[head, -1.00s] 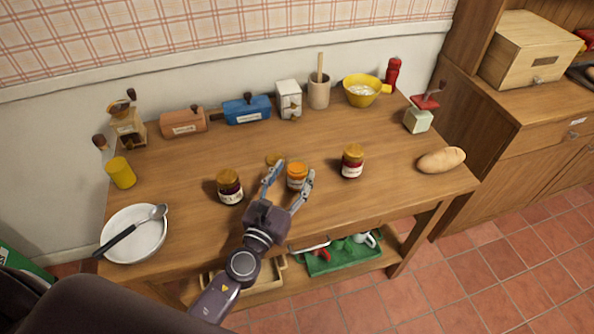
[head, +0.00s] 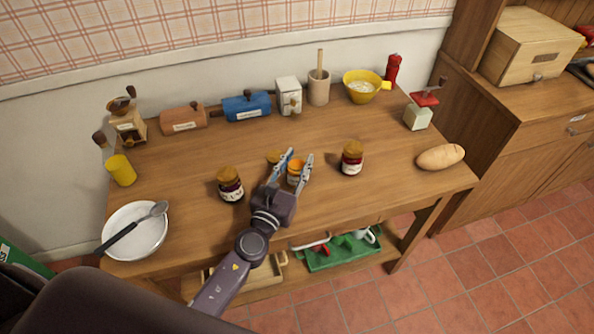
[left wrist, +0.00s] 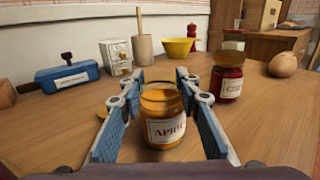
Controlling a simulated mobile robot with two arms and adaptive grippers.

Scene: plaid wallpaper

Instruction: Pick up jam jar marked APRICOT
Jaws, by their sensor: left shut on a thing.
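The apricot jar (head: 294,174) is a small glass jar of orange jam on the wooden table, between two darker jars. In the left wrist view the jar (left wrist: 163,112) stands upright, and its white label reads "APRIC", cut off at the edge. My left gripper (head: 299,155) is shut on this jar, one finger on each side. The jar seems to rest on the table; I see no clear gap under it. A flat gold disc, perhaps a lid (head: 273,156), lies just behind the left finger. My right gripper is not in view.
Dark jars stand at left (head: 230,186) and right (head: 352,160) of the gripper. A bread loaf (head: 440,158) lies at right, a white bowl with a spoon (head: 133,235) at front left. A blue box (head: 247,107) and yellow bowl (head: 361,84) stand along the back.

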